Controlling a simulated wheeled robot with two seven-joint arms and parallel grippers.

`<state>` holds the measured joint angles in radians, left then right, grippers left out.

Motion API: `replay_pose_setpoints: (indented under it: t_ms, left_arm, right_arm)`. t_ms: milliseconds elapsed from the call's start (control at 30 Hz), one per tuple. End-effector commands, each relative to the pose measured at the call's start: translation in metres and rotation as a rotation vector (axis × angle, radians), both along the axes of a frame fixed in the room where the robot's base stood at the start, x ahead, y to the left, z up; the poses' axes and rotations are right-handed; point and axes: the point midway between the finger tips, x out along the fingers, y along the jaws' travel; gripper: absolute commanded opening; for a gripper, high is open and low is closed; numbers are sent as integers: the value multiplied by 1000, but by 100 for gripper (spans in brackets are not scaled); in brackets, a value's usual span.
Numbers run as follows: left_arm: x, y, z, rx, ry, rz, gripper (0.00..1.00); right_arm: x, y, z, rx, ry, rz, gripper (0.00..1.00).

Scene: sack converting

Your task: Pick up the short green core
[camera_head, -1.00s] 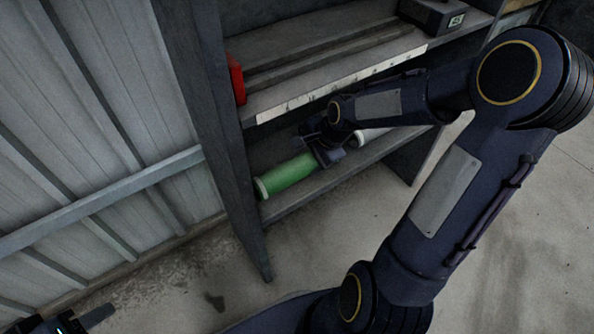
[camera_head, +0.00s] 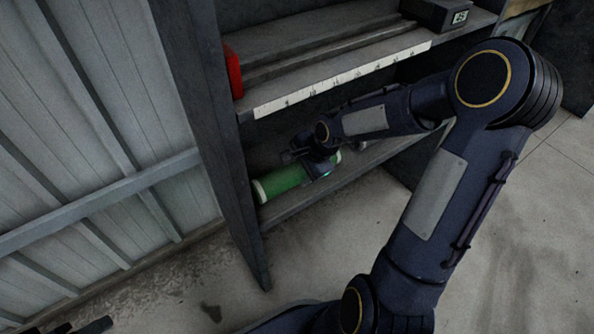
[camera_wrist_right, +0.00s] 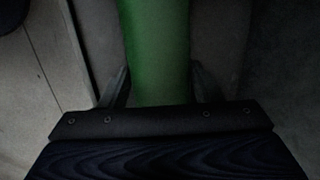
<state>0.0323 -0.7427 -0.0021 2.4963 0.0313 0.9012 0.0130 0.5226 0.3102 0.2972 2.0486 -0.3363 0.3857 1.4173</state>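The short green core (camera_head: 282,180) lies on its side on the lower shelf, with a pale end at the left. My right gripper (camera_head: 318,168) is at its right part, over it. In the right wrist view the green core (camera_wrist_right: 155,50) runs between the two fingers of my right gripper (camera_wrist_right: 161,85). The fingers stand apart, one on each side of it; whether they touch it is hard to tell. Part of the core is hidden behind the gripper in the head view. Only dark tips of my left gripper (camera_head: 90,328) show at the bottom left edge.
The upper shelf (camera_head: 345,75) with a white marked edge strip runs above my right forearm. A red object (camera_head: 233,72) sits at its left end and a dark box (camera_head: 448,14) at the right. A grey upright (camera_head: 222,150) stands left of the core.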

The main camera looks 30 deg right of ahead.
Motion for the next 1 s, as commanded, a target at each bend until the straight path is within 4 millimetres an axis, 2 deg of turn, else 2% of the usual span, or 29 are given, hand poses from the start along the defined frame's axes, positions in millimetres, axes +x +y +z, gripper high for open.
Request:
replay_pose_setpoints:
  t_ms: [100,367,567,667,900,1000]
  left_arm:
    - [0,0,0,0,0,0,48]
    - [0,0,1,0,0,0,48]
    - [0,0,11,0,0,0,48]
    - [0,0,20,0,0,0,48]
    - [0,0,52,0,0,0,48]
    - [0,0,62,0,0,0,48]
  right_arm:
    - [0,0,1,-1,-1,-1,24]
    - [0,0,3,-1,-2,-1,24]
    - [1,-1,21,-3,-4,0,24]
    - [1,-1,39,-2,-5,-2,24]
    - [-39,-17,89,-4,-4,-8,24]
    - [-59,-24,104,-2,-1,-9,24]
